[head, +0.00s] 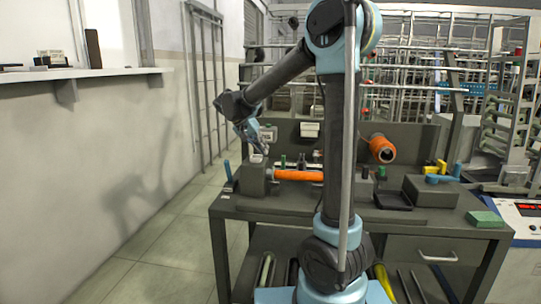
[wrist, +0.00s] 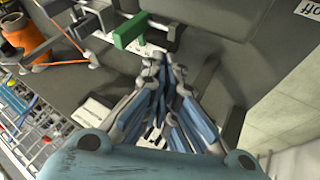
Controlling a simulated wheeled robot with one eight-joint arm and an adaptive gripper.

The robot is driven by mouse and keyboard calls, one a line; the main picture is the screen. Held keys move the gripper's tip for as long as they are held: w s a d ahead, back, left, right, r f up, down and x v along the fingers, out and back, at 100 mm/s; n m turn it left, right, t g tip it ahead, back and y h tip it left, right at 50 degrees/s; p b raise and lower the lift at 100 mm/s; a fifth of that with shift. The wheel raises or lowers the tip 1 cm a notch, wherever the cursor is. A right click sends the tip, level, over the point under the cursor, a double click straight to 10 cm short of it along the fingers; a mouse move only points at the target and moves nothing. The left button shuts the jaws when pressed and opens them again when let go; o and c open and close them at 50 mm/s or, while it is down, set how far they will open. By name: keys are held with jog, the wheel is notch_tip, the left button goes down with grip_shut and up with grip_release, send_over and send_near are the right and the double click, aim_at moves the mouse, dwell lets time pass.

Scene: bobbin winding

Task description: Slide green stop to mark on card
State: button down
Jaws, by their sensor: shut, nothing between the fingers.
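The green stop (wrist: 130,31) shows in the wrist view at the top, on a dark rail near a pale strip. My gripper (wrist: 162,62) is shut and empty, its tips just below and to the right of the stop in that view, with a small gap that is hard to judge. In the head view my gripper (head: 263,150) hangs over the left end of the bench fixture. A small green part (head: 283,160), probably the stop, stands right of it. A white card (wrist: 97,112) lies left of my fingers in the wrist view; its mark is not readable.
An orange bobbin (head: 298,175) lies across the fixture beside my gripper. An orange spool (head: 382,149) stands farther right. Dark boxes and yellow and blue parts fill the right of the bench (head: 440,222). A green block (head: 485,219) sits at its front right corner.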

jog(key=v, duration=0.7)
jog(key=d+m, duration=0.2)
jog(key=d+m+g, duration=0.1)
jog(key=d+m, duration=0.1)
jog(key=m, duration=0.1)
jog(key=w+d+m+g+y, duration=0.1)
jog(key=d+m, duration=0.1)
jog(key=m, duration=0.1)
jog(key=shift+d+r, duration=0.25)
jog(key=shift+r, duration=0.1)
jog(key=m+g+y, duration=0.2)
jog(key=m, duration=0.7)
send_over(283, 164)
jog(key=w, duration=0.2)
jog(key=x, duration=0.8)
jog(key=shift+s+d+f, duration=0.25)
jog(key=shift+s, duration=0.1)
jog(key=shift+w+a, duration=0.15)
jog(key=shift+a, duration=0.4)
jog(key=shift+r, duration=0.1)
